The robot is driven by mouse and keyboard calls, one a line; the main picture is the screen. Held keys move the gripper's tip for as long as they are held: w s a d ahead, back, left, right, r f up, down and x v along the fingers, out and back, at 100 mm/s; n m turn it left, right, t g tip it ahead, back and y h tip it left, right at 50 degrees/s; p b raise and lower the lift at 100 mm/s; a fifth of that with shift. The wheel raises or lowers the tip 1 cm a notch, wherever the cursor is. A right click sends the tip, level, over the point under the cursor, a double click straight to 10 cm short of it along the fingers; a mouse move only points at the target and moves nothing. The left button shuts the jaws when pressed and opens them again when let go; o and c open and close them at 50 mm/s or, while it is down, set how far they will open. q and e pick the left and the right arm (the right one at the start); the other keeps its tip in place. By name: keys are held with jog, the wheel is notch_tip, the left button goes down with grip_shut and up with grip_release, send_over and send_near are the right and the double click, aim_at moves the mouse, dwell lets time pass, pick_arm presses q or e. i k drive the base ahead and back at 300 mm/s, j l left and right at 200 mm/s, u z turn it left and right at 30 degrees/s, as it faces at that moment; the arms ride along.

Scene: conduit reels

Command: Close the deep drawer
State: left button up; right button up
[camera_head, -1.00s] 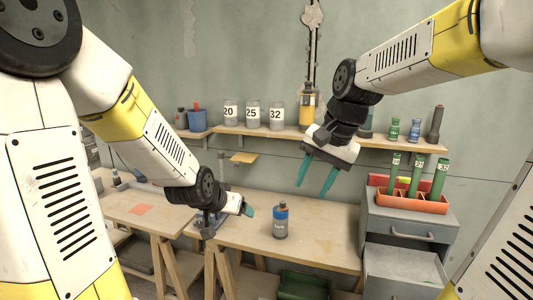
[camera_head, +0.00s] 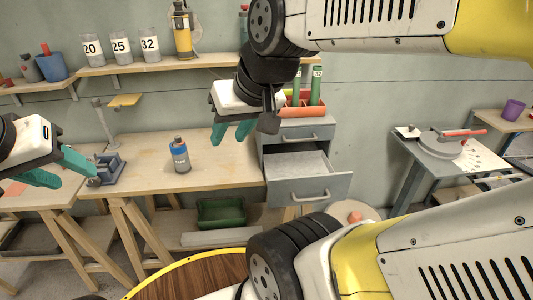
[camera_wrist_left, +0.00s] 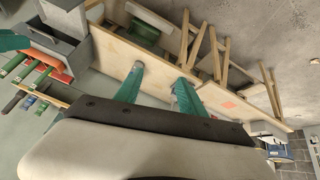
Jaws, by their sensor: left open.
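The grey drawer cabinet (camera_head: 262,150) stands at the right end of the workbench. Its deep lower drawer (camera_head: 322,190) is pulled out, with an empty-looking inside and a bar handle on its front. The shallow upper drawer (camera_head: 312,135) is shut. My right gripper (camera_head: 230,134) is open and empty, in front of the cabinet's upper left, and hides part of it. My left gripper (camera_head: 76,174) is open and empty at the left, well away from the drawer. Its fingers also show in the left wrist view (camera_wrist_left: 160,78), apart, with the cabinet (camera_wrist_left: 55,45) at upper left.
A blue-and-grey bottle (camera_head: 181,156) stands on the workbench (camera_head: 220,172). An orange rack (camera_head: 308,109) with green tubes sits on the cabinet. A green bin (camera_head: 221,212) is below the bench. A round wooden table (camera_head: 190,278) is near the front. A side table (camera_head: 450,160) stands right.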

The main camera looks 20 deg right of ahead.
aim_at(292, 179)
jog(key=z, duration=1.55)
